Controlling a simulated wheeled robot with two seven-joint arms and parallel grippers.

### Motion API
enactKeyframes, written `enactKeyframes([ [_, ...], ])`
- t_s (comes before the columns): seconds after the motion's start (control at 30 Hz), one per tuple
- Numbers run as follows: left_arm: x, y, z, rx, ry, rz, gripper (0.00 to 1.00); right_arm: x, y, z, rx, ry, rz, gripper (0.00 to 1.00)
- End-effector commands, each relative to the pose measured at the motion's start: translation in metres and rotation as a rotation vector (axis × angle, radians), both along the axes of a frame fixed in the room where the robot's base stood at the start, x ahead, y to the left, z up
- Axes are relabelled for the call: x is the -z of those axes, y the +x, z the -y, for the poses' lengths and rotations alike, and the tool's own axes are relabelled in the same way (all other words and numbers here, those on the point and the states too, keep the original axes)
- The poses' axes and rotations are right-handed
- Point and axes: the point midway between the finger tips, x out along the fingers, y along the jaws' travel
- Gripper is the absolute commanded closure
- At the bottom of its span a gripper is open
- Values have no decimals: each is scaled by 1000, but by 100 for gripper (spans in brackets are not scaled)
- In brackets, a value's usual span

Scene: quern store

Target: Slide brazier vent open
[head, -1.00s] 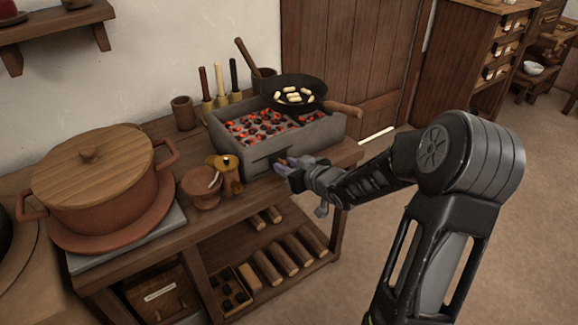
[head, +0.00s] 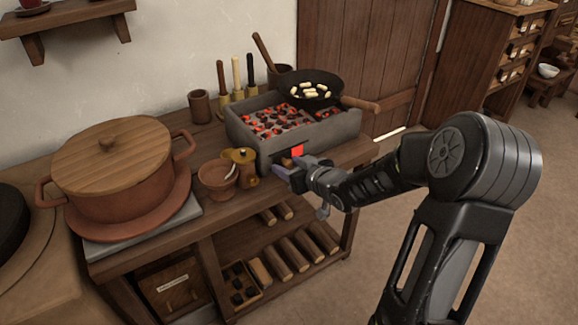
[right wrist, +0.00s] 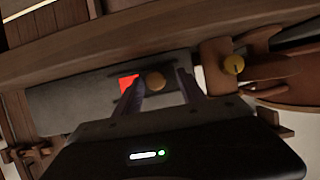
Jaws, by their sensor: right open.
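The grey brazier (head: 253,142) stands on the wooden table, full of dark and glowing coals. A red glowing opening (head: 297,151) shows in its front wall; it also shows in the right wrist view (right wrist: 127,82), beside a round brown vent knob (right wrist: 155,80). My right gripper (head: 287,169) is at the brazier's front. In the right wrist view its open fingers (right wrist: 157,88) stand on either side of the knob, with gaps visible. Whether either finger touches the knob I cannot tell. My left gripper is not in view.
A yellow-brown jug (head: 244,169) and a clay bowl (head: 218,180) stand close left of my right gripper. A large lidded pot (head: 120,178) is further left. A pan (head: 307,88) rests on the brazier, its handle sticking out right. Open floor lies right of the table.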

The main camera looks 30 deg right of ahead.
Motion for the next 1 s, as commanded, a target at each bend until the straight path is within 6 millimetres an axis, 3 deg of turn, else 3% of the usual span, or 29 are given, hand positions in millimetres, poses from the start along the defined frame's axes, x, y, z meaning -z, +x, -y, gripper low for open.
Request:
enactKeyframes([
  [0.17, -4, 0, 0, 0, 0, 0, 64, -6, -10, 1, 2, -3, 0, 53],
  [0.6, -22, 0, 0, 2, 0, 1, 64, -30, -68, -2, 0, 0, -1, 53],
  [1.0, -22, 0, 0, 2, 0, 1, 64, -29, -72, -2, -2, 1, -1, 53],
])
